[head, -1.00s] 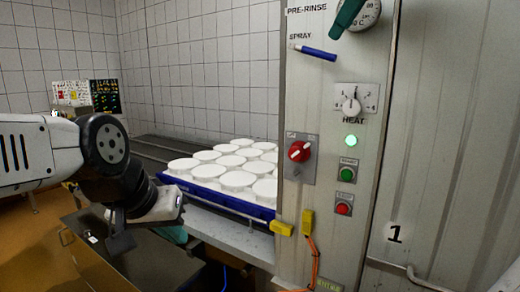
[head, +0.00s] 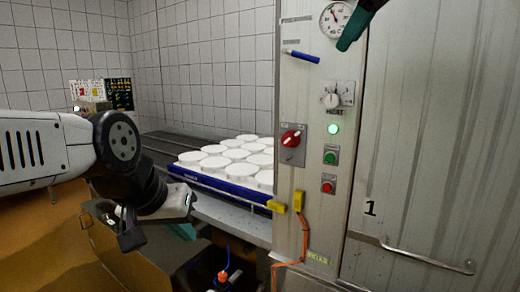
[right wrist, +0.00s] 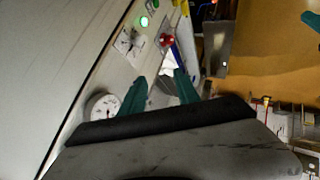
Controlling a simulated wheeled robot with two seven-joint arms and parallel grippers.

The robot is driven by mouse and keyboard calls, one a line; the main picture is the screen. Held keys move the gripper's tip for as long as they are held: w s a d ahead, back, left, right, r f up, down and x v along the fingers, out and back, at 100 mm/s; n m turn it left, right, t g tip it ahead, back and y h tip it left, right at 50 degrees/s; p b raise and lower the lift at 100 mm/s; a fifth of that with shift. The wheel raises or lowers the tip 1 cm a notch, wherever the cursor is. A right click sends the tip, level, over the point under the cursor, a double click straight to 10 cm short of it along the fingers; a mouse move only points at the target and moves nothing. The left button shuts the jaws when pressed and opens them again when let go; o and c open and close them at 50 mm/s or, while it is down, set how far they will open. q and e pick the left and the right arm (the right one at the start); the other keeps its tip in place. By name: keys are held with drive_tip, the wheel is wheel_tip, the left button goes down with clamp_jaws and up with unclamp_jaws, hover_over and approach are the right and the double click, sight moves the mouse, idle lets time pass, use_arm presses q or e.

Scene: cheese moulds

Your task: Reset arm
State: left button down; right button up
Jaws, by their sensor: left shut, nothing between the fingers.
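My left gripper (head: 183,231) shows at lower left in the head view, below the tray's edge and mostly hidden behind my wrist; only a teal part shows. It is shut and holds nothing. My right gripper (right wrist: 160,78) shows in the right wrist view with two teal fingers apart and nothing between them. In the head view only a teal part of it (head: 355,28) shows at the top, in front of the control cabinet, beside the round gauge (head: 335,17).
A blue tray (head: 225,188) of white round moulds (head: 214,162) stands on a metal bench left of the control cabinet (head: 309,100). The cabinet has a red switch (head: 291,138), a dial (head: 331,101) and lit buttons. A door handle (head: 425,260) sticks out at lower right.

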drive_tip(key=s+a+f+m+g, duration=0.1)
drive_tip(key=s+f+m, duration=0.2)
drive_tip(key=f, duration=0.9)
drive_tip(key=s+a+f+m+g, duration=0.1)
drive_tip(key=s+f+m, duration=0.2)
drive_tip(key=f, duration=0.9)
drive_tip(key=s+a+f+m+g, duration=0.1)
drive_tip(key=s+f+m, duration=0.3)
drive_tip(key=f, duration=0.8)
drive_tip(key=shift+s+a+f, duration=0.25)
drive_tip(key=shift+s+a, duration=0.25)
drive_tip(key=shift+s, duration=0.35)
